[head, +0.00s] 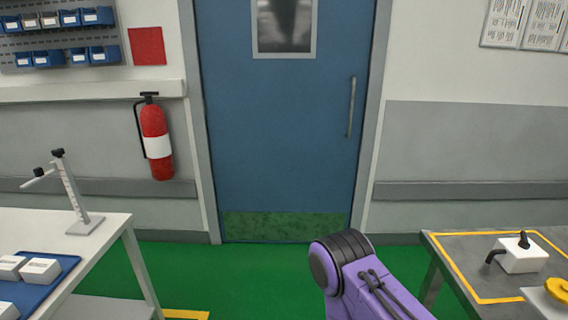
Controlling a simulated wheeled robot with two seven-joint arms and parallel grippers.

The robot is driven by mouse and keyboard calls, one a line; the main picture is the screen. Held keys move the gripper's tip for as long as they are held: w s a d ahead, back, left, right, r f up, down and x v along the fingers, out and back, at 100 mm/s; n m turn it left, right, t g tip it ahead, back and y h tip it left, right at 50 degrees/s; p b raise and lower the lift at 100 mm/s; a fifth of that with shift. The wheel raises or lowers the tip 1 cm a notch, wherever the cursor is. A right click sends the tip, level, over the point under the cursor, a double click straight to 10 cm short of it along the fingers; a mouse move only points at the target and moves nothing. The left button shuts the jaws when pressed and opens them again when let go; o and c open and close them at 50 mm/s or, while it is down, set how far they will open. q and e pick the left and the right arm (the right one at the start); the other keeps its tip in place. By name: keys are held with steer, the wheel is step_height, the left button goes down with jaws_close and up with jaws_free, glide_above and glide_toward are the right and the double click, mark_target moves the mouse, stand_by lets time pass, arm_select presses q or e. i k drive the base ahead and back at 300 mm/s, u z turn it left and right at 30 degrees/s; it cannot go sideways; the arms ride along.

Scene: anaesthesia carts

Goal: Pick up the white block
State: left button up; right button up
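A white block (522,256) with black fittings on its top and left side sits on the grey table at the right, inside a yellow outline. Several white box-like blocks (40,271) also lie in a blue tray (66,262) on the white table at the left; I cannot tell which one the task names. A purple and black link of my own arm shows at the bottom centre-right, apart from both tables. Neither of my grippers is in view.
The grey table (455,243) also holds a yellow round part (558,289) on a pale base. The white table (110,224) carries an upright stand (72,195). Green floor (240,275) lies open between the tables. A blue door (280,130) and a red extinguisher (156,140) are behind.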

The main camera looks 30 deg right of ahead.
mark_target(514, 258)
steer(key=i, duration=1.6)
steer(key=z, duration=4.35)
